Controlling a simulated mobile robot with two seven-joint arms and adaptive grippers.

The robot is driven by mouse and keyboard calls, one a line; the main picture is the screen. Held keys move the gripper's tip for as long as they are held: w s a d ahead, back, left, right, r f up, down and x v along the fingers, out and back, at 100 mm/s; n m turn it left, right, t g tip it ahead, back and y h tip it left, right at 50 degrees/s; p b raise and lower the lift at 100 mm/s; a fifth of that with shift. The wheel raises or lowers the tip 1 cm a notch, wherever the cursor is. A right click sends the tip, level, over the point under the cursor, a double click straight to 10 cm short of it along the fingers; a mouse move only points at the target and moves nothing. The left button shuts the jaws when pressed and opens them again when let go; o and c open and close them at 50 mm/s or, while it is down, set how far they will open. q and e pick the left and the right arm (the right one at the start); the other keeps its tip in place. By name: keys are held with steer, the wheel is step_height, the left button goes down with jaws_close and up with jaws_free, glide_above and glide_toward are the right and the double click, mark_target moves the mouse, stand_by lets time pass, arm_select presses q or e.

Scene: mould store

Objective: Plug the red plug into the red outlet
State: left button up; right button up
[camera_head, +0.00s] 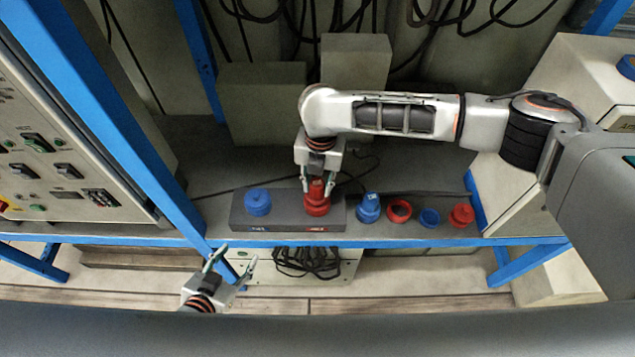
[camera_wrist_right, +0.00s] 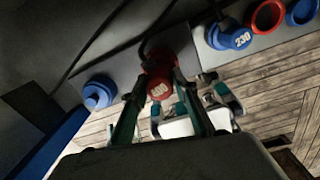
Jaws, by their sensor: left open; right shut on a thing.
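My right gripper (camera_head: 316,190) is shut on the red plug (camera_head: 316,187), above the right end of a grey outlet box (camera_head: 288,222). In the right wrist view the plug (camera_wrist_right: 160,88), marked 400, sits between the two fingers (camera_wrist_right: 158,100). The plug is upright over the red outlet (camera_head: 317,209), in line with it. The plug hides most of the outlet, and I cannot tell how deep it sits. A blue outlet (camera_head: 257,203) is at the box's left end, also in the wrist view (camera_wrist_right: 98,94). My left gripper (camera_head: 232,266) is open and empty, in front of the shelf.
Right of the box stand a blue plug (camera_head: 368,208), a red ring-shaped part (camera_head: 399,210), a blue one (camera_head: 429,218) and a red piece (camera_head: 461,215). Blue frame posts (camera_head: 135,150) and a control panel (camera_head: 60,165) bound the left. Coiled cables (camera_head: 307,261) lie below the shelf.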

steer(key=shift+f, duration=0.75)
steer(key=o, duration=1.3)
steer(key=shift+o, duration=0.3)
steer(key=o, duration=0.3)
